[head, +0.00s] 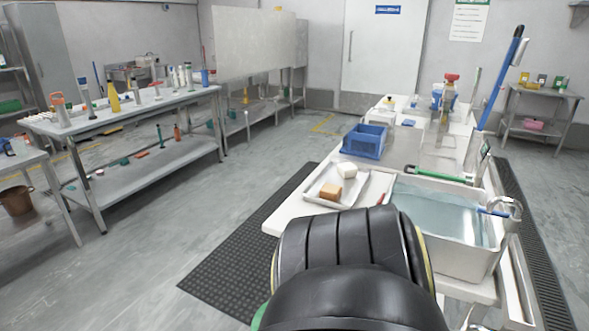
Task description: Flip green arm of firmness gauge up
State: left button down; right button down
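A green bar (442,176) with a dark tip lies nearly level across the far edge of the water-filled basin (497,262) on the right-hand bench. It looks like the green arm of the firmness gauge. A small upright device (484,158) with a dark face stands at its right end; I cannot tell for sure whether the two are joined. A large black ribbed arm link of mine fills the lower middle, in front of the bench. Neither gripper shows.
A tray (321,194) with a brown block (330,191) and a white block (347,170) sits left of the basin. A blue bin (365,141) stands behind it. A tall blue-handled tool (505,75) rises at right. Open floor lies left.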

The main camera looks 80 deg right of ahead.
aim_at(417, 171)
jog(key=i, duration=1.95)
jog(key=z, duration=2.75)
jog(key=i, duration=3.65)
jog(key=z, duration=1.7)
